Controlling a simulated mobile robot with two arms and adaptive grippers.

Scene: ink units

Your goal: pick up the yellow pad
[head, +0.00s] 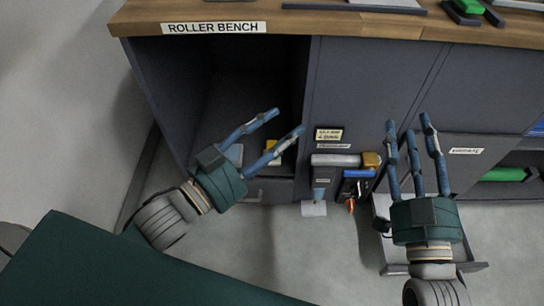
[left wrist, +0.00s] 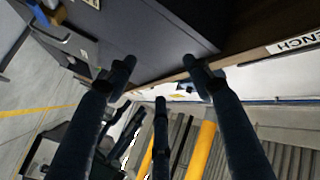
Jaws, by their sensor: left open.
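I cannot make out a yellow pad for certain. A small pale yellowish item (head: 273,145) shows between my left gripper's fingers, in the open bay of the roller bench; the fingers partly hide it. A yellow-brown block (head: 371,160) sits at the cabinet front, right of the bay. My left gripper (head: 289,120) has its fingers spread in front of the open bay. In the left wrist view its fingers (left wrist: 158,65) are apart with nothing held between them. My right gripper (head: 408,120) has its fingers spread in front of the right-hand cabinets and holds nothing visible.
The roller bench has a wooden top (head: 300,22) with an overhanging front edge. A grey roller (head: 335,160) and small tools hang at the cabinet front. An open drawer (head: 392,268) lies below my right gripper. A green item (head: 503,174) is at right. Floor left is clear.

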